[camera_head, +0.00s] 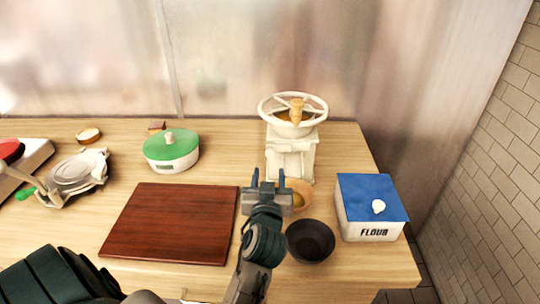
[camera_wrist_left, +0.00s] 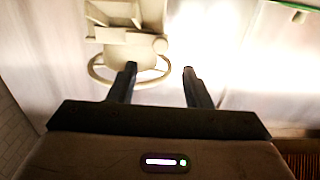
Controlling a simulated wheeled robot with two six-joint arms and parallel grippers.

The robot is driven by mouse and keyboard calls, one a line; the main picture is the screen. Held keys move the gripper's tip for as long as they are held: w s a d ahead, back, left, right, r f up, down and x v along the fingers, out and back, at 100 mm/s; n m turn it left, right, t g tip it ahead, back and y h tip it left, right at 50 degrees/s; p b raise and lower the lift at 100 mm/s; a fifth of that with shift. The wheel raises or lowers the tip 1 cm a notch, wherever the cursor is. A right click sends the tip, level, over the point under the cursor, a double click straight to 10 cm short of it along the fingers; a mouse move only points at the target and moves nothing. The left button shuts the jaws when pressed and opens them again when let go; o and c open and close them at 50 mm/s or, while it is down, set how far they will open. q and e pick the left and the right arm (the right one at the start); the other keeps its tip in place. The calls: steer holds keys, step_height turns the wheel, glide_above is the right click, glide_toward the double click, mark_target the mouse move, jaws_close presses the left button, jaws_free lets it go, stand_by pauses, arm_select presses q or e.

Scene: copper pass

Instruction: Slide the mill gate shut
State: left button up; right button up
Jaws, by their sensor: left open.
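The white mill (camera_head: 291,160) stands upright at the back right of the table, with a hopper, a round wheel rim (camera_head: 262,108) and a wooden knob (camera_head: 296,108) on top. It also shows in the left wrist view (camera_wrist_left: 128,35), with its wheel towards the middle. I cannot make out the gate or how far open it is. My left gripper (camera_head: 268,177) is open and empty, in front of the mill's lower left side in the head view. Its two fingers (camera_wrist_left: 158,69) are spread apart in the wrist view. My right gripper is not in view.
An orange-tan bowl (camera_head: 303,188), partly hidden by my gripper, sits before the mill. A dark bowl (camera_head: 310,241) and blue-lidded flour box (camera_head: 369,213) stand right.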

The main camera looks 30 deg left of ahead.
mark_target(270, 155)
arm_select(q)
steer(key=x, duration=0.3)
steer(key=shift+w+a, duration=0.2)
steer(key=shift+w, duration=0.05)
steer(key=x, duration=0.3)
steer(key=shift+w+a+f, duration=0.15)
steer(key=shift+w, duration=0.2)
steer(key=shift+w+a, duration=0.15)
steer(key=shift+w, duration=0.1)
steer(key=shift+w+a, duration=0.1)
steer(key=shift+w, duration=0.05)
jaws_close()
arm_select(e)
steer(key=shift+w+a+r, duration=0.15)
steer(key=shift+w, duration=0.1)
